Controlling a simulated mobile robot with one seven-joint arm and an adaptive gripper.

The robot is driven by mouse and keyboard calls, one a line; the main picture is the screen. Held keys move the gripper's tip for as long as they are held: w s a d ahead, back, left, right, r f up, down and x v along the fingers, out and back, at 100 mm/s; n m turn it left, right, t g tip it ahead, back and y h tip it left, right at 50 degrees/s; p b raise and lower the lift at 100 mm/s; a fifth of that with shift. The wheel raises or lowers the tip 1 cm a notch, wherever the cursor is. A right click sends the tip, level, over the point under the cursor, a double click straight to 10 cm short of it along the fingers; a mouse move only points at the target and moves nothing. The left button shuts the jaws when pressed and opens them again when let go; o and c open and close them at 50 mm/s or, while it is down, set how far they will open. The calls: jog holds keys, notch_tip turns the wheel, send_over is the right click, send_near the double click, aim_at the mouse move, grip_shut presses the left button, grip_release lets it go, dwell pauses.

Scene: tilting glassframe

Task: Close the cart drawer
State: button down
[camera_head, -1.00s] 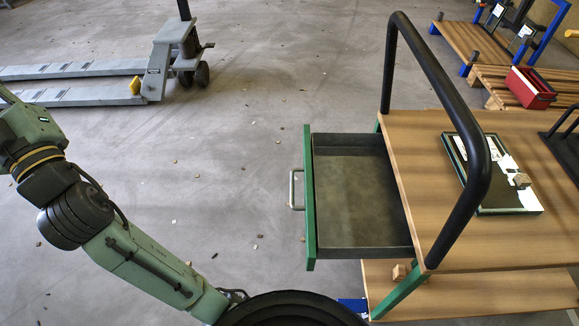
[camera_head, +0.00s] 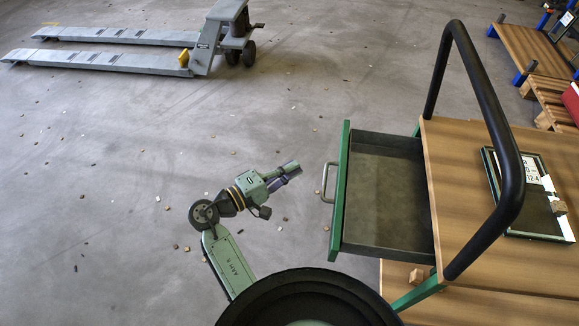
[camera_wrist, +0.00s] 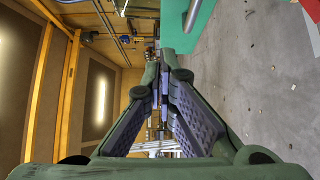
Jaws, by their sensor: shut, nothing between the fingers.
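The cart drawer (camera_head: 385,200) is pulled out to the left of the cart (camera_head: 500,195), and its grey inside looks empty. Its green front (camera_head: 342,200) carries a metal handle (camera_head: 326,182) on the outer side. My gripper (camera_head: 294,168) is shut and empty, just left of the handle and apart from it in the head view. In the wrist view the fingers of my gripper (camera_wrist: 160,70) come together, and the green drawer front (camera_wrist: 185,28) shows just beyond them at the upper right.
The cart's black push bar (camera_head: 500,130) arches over its near end. A framed panel (camera_head: 530,215) lies on the wooden top. A pallet truck (camera_head: 200,45) stands at the back left. The floor left of the drawer is open, with small scattered bits.

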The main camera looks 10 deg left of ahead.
jog(key=w+d+p, duration=0.2)
jog(key=w+d, duration=0.2)
jog(key=d, duration=0.4)
jog(key=shift+w+d, duration=0.3)
jog(key=shift+w, duration=0.05)
jog(key=shift+d, duration=0.1)
jog(key=p, duration=0.1)
send_over(391, 184)
jog(key=shift+d, duration=0.1)
jog(key=shift+r, duration=0.1)
